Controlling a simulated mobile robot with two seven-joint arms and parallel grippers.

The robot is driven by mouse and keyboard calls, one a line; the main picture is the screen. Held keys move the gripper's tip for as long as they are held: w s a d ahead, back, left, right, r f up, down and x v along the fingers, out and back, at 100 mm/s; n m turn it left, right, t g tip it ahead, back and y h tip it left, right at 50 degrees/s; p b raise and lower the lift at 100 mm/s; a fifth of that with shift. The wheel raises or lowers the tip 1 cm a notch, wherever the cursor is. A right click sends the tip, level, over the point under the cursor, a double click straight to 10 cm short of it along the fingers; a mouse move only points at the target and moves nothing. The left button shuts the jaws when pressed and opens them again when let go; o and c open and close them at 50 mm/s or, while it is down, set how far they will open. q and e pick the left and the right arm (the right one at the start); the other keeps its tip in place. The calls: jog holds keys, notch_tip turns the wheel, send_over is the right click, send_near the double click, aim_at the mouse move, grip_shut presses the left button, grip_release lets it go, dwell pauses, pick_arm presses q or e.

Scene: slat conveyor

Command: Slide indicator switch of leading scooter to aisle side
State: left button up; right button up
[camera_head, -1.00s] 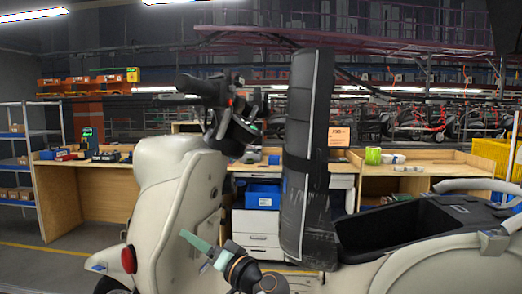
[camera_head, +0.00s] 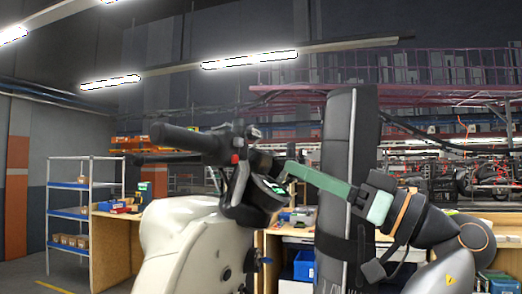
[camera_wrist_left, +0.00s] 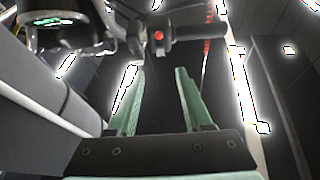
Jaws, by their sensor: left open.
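The cream scooter (camera_head: 180,245) stands with its dark handlebar (camera_head: 190,138) across the middle of the head view. The switch housing with a red button (camera_head: 235,158) sits inboard of the grip; it also shows in the left wrist view (camera_wrist_left: 158,38). The indicator slider itself is too small to make out. A green-lit display (camera_head: 272,187) is below the bar. My left gripper (camera_head: 287,170) has green fingers pointing at the handlebar, right of the housing. In the wrist view it is open and empty, with the housing beyond its fingertips. My right gripper is out of view.
A tall dark upright panel (camera_head: 338,150) stands close by the left gripper's arm. A wooden workbench (camera_head: 112,255) and a blue-shelved rack (camera_head: 68,213) are behind. Blue bins (camera_head: 305,265) sit under the bench.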

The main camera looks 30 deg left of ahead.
aim_at(242, 144)
pick_arm(q)
jog(key=p+x, duration=0.1)
jog(key=x, duration=0.8)
jog(key=shift+s+a+r, duration=0.1)
jog(key=shift+a+r, duration=0.05)
jog(key=shift+a, duration=0.25)
jog(key=shift+a+r+p, duration=0.2)
jog(key=shift+a+p, duration=0.1)
jog(key=shift+a, duration=0.35)
jog(key=shift+c, duration=0.2)
grip_shut()
